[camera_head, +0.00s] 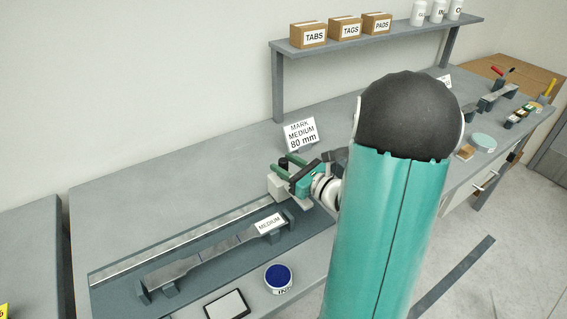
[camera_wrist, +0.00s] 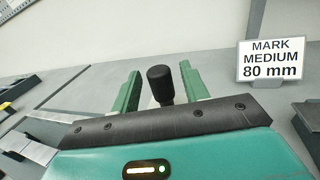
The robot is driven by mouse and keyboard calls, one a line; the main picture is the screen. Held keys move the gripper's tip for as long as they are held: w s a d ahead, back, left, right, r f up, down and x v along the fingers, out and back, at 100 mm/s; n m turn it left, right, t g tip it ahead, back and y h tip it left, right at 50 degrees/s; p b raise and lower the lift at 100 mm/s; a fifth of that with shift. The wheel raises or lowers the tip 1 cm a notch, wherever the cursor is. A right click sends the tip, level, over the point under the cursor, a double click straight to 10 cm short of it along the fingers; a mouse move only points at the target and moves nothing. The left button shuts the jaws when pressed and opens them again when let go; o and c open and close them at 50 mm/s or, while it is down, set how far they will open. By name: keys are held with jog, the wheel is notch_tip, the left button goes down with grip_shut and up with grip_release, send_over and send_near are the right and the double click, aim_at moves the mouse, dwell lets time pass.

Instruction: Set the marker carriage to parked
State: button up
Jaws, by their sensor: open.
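The marker carriage (camera_head: 279,187) is a pale block at the right end of a long metal rail (camera_head: 178,238) on the bench. A black knob (camera_wrist: 160,84) stands up from it. My gripper (camera_head: 288,163) is open at the carriage, its green fingers on either side of the knob. In the wrist view the gripper (camera_wrist: 159,92) has one finger left and one right of the knob, with a gap at the left. Whether the right finger touches it, I cannot tell. The carriage's right side is hidden by my gripper.
A specimen labelled MEDIUM (camera_head: 269,224) lies on supports in front of the rail. A sign, MARK MEDIUM 80 mm (camera_head: 300,134), stands behind the carriage. A blue ink pot (camera_head: 278,277) and a framed pad (camera_head: 227,304) lie in front. A shelf (camera_head: 375,44) holds boxes.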

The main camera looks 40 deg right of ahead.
jog(key=shift+w+a, duration=0.1)
jog(key=shift+w, duration=0.45)
grip_shut()
jog(key=shift+a, duration=0.1)
